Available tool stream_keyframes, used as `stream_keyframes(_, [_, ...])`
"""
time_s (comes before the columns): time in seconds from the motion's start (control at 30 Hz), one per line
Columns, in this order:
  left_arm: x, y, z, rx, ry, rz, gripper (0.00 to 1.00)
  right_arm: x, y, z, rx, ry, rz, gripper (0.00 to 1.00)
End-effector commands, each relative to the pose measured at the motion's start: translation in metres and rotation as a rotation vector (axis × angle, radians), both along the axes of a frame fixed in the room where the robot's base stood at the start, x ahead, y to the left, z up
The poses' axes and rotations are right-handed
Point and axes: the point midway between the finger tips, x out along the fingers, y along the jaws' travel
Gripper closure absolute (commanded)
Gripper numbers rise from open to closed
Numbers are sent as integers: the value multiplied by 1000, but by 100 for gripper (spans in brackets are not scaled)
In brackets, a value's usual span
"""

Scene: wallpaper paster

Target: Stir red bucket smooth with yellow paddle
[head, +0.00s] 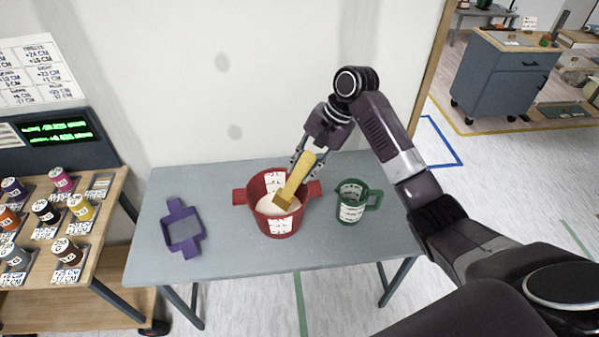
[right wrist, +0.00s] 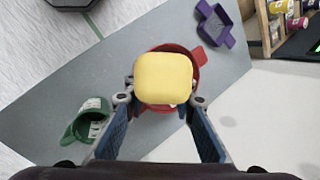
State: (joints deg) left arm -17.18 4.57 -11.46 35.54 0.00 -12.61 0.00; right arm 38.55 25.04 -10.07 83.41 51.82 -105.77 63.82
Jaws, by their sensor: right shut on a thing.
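The red bucket (head: 262,222) stands upright on the grey table, with two side handles and a pale, creamy content (head: 268,207) inside. My right gripper (head: 303,166) is shut on the yellow paddle (head: 297,178) and holds it tilted over the bucket. The paddle's lower end is inside the bucket's mouth; how deep it reaches into the content I cannot tell. In the right wrist view the paddle's yellow top (right wrist: 163,80) sits between the fingers and hides much of the red bucket (right wrist: 186,52) below. My left gripper is not in view.
A green jug (head: 351,209) stands right of the bucket. A purple frame-like tray (head: 183,232) lies at the left of the grey table (head: 330,255). A wooden shelf (head: 98,240) with several small pots is further left. A wall stands behind; the table's front strip is clear.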

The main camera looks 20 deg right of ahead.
Motion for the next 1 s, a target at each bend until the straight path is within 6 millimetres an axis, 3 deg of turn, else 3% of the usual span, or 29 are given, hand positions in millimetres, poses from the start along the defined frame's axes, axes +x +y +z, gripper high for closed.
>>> stream_keyframes(0.63, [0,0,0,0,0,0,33,-23,-7,61,-1,-4,0,100])
stream_keyframes(1.0, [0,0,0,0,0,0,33,-28,-8,70,0,-2,0,100])
